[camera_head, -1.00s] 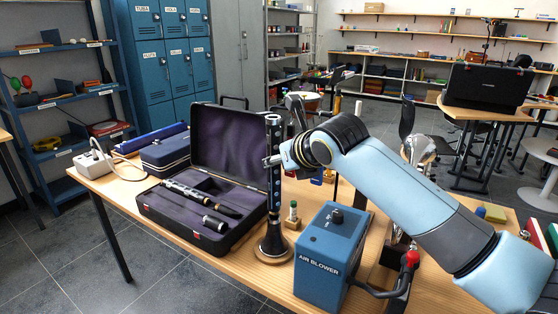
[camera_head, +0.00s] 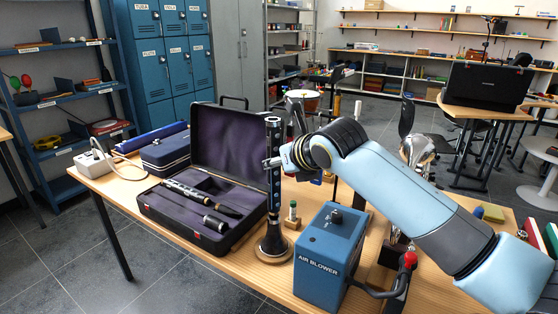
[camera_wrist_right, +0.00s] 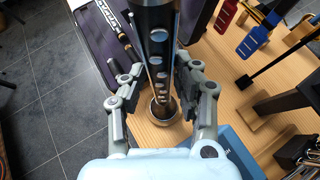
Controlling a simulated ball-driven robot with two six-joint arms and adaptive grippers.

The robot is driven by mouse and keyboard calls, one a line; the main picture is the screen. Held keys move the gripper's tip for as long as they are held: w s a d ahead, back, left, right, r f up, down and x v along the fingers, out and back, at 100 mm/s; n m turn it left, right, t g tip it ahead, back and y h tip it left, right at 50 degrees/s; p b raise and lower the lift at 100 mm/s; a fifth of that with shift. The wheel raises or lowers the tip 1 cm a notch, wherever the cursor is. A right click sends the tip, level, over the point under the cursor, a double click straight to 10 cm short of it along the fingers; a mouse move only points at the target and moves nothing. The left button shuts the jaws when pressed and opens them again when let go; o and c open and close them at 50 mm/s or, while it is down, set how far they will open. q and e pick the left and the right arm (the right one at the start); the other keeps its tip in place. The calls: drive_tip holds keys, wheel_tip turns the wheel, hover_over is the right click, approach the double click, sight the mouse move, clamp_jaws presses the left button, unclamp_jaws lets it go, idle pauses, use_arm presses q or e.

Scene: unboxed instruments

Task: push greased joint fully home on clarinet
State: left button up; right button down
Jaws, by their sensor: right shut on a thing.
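The clarinet (camera_head: 274,200) stands upright on a round wooden base (camera_head: 272,258) at the table's front, its dark flared bell at the bottom. Its black body with silver keys and holes also fills the middle of the right wrist view (camera_wrist_right: 158,50). My right gripper (camera_head: 272,162) is shut on the upper part of the clarinet, coming from the right. In the wrist view its two fingers (camera_wrist_right: 154,88) lie on either side of the body. The seam between the joints is too small to judge. My left gripper is not in view.
An open black case (camera_head: 185,222) with purple lining and instrument parts lies left of the clarinet. A blue air blower (camera_head: 325,255) stands close on the right. A small green-topped bottle (camera_head: 293,212) is just behind.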

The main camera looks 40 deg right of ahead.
sight(277, 174)
drive_tip(key=shift+f, duration=0.55)
idle(1.1)
drive_tip(key=shift+p, duration=0.5)
drive_tip(key=shift+f+b, duration=0.35)
drive_tip(key=shift+f, duration=0.35)
idle(0.5)
drive_tip(key=shift+s+f, duration=0.2)
drive_tip(key=shift+f, duration=0.15)
drive_tip(key=c, duration=1.3)
unclamp_jaws()
drive_tip(key=o, duration=0.4)
drive_tip(key=shift+w, duration=0.2)
drive_tip(key=shift+r, duration=0.15)
drive_tip(key=shift+s+r, duration=0.1)
drive_tip(key=shift+c, duration=0.4)
